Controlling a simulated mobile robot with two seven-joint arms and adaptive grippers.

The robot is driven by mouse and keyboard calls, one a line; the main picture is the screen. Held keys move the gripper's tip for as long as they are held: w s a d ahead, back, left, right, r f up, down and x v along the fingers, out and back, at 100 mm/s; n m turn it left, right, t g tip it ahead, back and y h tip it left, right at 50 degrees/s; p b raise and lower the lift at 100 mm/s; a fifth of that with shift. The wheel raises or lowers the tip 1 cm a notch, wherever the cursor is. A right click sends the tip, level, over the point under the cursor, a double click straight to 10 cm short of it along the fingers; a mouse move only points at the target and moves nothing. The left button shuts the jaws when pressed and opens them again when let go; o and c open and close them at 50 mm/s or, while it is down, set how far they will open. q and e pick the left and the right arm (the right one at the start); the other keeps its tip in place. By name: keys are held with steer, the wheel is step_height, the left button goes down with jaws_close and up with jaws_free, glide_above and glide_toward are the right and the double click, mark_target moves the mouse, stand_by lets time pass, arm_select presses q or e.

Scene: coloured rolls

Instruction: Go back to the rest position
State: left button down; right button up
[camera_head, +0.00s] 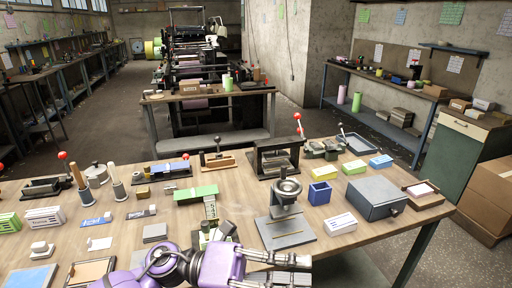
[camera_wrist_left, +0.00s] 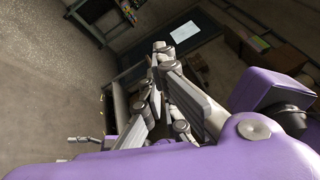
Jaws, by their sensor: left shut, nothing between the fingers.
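My purple left arm crosses the bottom middle of the head view. Its grey left gripper (camera_head: 295,268) points to the right, in front of the near edge of the workbench (camera_head: 345,250), and looks empty. In the left wrist view the left gripper (camera_wrist_left: 148,95) shows its two finger linkages close together with nothing held. Behind it there I see grey floor and dark furniture. My right gripper is in neither view.
The workbench is crowded: a grey press stand (camera_head: 290,225), a grey metal box (camera_head: 376,197), a blue open box (camera_head: 319,193) and a white labelled box (camera_head: 340,224). A green roll (camera_head: 228,82) stands on the table behind; a pink roll (camera_head: 341,94) is on the right shelf.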

arm_select(q)
steer(key=w+a+f+n+t+y, duration=0.1)
steer(key=w+a+f+n+t, duration=0.25)
steer(key=n+t, duration=0.55)
steer(key=w+a+f+n+t+y, duration=0.15)
steer(key=w+a+n+t, duration=0.25)
steer(key=n+t, duration=0.55)
steer(key=a+f+n+t+y, duration=0.2)
steer(key=a+f+n+y, duration=0.6)
steer(key=f+n, duration=0.25)
steer(key=s+a+f+n+g+y+p, duration=0.1)
steer(key=s+a+f+n+g+y, duration=0.15)
steer(key=s+a+f+n, duration=0.35)
steer(key=s+a+f+n+g+y, duration=0.2)
steer(key=s+f+y, duration=0.15)
steer(key=f, duration=0.45)
steer(key=s+a+f+n+g+y, duration=0.2)
steer(key=s+f+n+g, duration=0.2)
steer(key=s+f, duration=0.6)
steer(key=s, duration=0.3)
steer(key=shift+s+a, duration=0.3)
steer(key=shift+a, duration=0.1)
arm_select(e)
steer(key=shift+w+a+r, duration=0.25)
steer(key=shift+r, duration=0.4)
arm_select(q)
steer(key=shift+r, duration=0.1)
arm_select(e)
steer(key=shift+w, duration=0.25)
